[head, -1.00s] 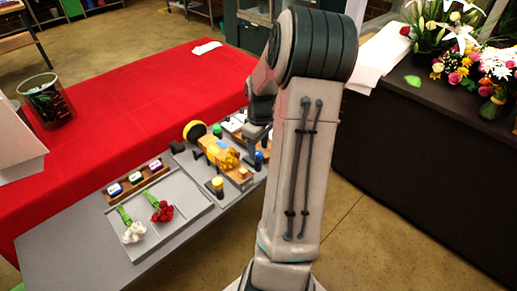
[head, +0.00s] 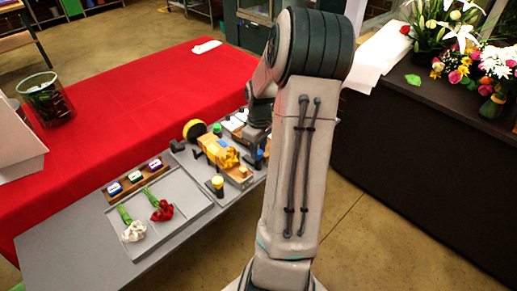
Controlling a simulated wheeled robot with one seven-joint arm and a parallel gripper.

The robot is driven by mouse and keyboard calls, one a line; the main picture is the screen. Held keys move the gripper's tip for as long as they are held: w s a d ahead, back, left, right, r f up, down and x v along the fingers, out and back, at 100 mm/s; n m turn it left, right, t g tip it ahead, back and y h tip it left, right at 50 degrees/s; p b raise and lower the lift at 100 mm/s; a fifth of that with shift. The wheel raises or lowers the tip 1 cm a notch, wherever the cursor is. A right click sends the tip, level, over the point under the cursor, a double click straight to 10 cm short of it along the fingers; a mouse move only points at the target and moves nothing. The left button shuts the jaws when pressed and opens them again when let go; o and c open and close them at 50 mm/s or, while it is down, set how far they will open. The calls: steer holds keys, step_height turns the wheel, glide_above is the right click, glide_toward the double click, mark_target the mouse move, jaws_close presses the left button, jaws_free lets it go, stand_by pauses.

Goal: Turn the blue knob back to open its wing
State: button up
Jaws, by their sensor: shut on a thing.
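The yellow-orange fixture (head: 222,153) stands on the grey board at the near side of the red table. The blue knob (head: 260,154) is a small patch at its right, mostly hidden by my gripper and arm. My gripper (head: 255,142) points down at the knob, small and dark, and is shut on it; the fingertips are hardly visible. A green knob (head: 217,128) and a yellow-capped post (head: 217,182) stand nearby. The blue knob's wing cannot be made out clearly.
A grey tray (head: 180,222) holds a red and a white flower at the left. A wooden rack (head: 136,180) of small spools lies behind it. A black-and-yellow round item (head: 193,130) stands behind the fixture. The red table (head: 130,100) is mostly clear.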

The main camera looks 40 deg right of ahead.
mark_target(260, 152)
steer(key=m+b, duration=0.1)
steer(key=m, duration=0.3)
steer(key=shift+b, duration=0.4)
steer(key=m+b, duration=0.1)
steer(key=m, duration=0.4)
steer(key=m+b, duration=0.1)
steer(key=m, duration=0.3)
steer(key=shift+a, duration=0.1)
steer(key=m, duration=0.4)
steer(key=shift+m, duration=0.3)
steer(key=o, duration=1)
steer(key=shift+c, duration=0.2)
step_height(260, 152, up, 14)
steer(key=shift+s, duration=0.3)
